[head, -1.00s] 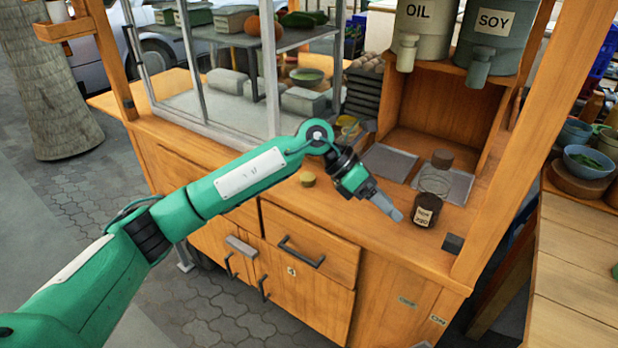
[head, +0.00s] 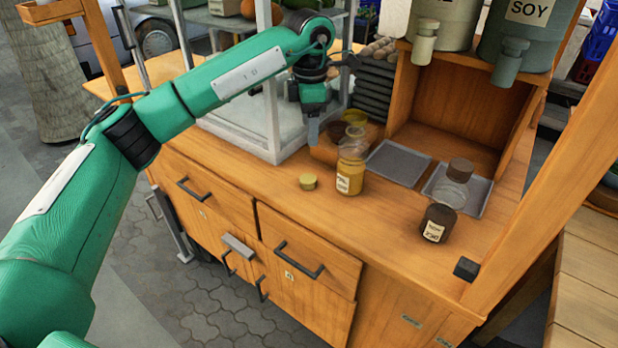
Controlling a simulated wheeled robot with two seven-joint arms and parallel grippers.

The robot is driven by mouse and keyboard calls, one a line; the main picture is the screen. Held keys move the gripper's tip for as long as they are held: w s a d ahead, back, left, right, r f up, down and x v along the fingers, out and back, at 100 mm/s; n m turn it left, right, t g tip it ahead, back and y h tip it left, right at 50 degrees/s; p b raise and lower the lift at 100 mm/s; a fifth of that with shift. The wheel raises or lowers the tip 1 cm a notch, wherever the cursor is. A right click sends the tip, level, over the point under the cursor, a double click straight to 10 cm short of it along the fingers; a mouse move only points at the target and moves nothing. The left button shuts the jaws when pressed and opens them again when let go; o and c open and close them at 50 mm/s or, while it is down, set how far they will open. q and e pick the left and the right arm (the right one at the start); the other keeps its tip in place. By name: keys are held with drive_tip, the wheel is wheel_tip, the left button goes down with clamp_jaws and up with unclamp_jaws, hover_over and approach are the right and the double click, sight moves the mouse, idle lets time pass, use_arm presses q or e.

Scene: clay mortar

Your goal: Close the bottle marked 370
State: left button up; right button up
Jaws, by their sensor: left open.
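An open glass bottle (head: 350,176) with yellow contents stands upright on the wooden counter; the print on its white label is too small to read. A yellow cap (head: 308,182) lies on the counter to its left, apart from it. A dark jar (head: 437,223) with a pale label stands to the right, and a clear bottle (head: 453,187) with a brown cap stands behind it. I cannot read 370 on any of them. My left gripper (head: 313,132) points down, open and empty, up and left of the yellow bottle. My right gripper is not in view.
A glass display case (head: 272,110) stands close behind my left gripper. Two grey trays (head: 398,163) lie near a wooden shelf box, with large OIL and SOY dispensers (head: 530,45) above. A small dark block (head: 466,268) sits near the right edge.

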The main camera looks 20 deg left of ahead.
use_arm(q)
drive_tip(key=f, duration=0.1)
hover_over(308, 178)
drive_tip(key=f, duration=0.7)
drive_tip(key=shift+w+d+f, duration=0.15)
drive_tip(key=shift+w+f, duration=0.15)
drive_tip(key=shift+f, duration=0.1)
drive_tip(key=shift+s+f, duration=0.15)
drive_tip(key=shift+f, duration=1.15)
drive_tip(key=shift+s+f, duration=0.15)
drive_tip(key=shift+f, duration=1.15)
drive_tip(key=c, duration=1)
